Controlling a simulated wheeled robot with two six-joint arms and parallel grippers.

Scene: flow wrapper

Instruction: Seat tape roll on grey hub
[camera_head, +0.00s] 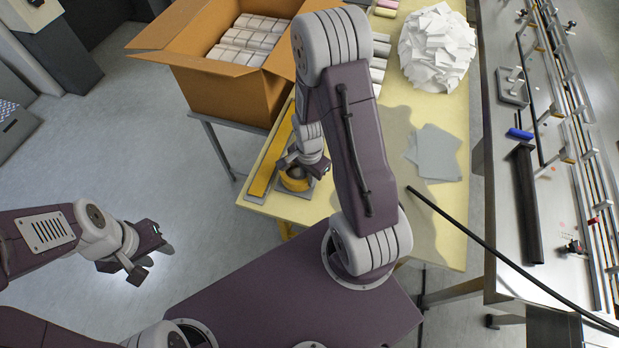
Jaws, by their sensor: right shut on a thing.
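The tape roll (293,184) is a yellow-orange ring near the left edge of the pale yellow table. My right gripper (299,168) is at the roll's top and shut on it. A grey base (312,190) shows around the roll's lower edge. The grey hub itself cannot be made out under the roll and gripper, so I cannot tell whether the roll is around it. My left gripper (152,262) is at the lower left over the floor, away from the table, open and empty.
A cardboard box (222,95) of white packs stands behind the roll. A long yellow bar (268,165) lies just left of it. Grey sheets (436,152) and a white heap (437,48) lie to the right. A black rod (500,254) crosses toward the steel machine (497,180).

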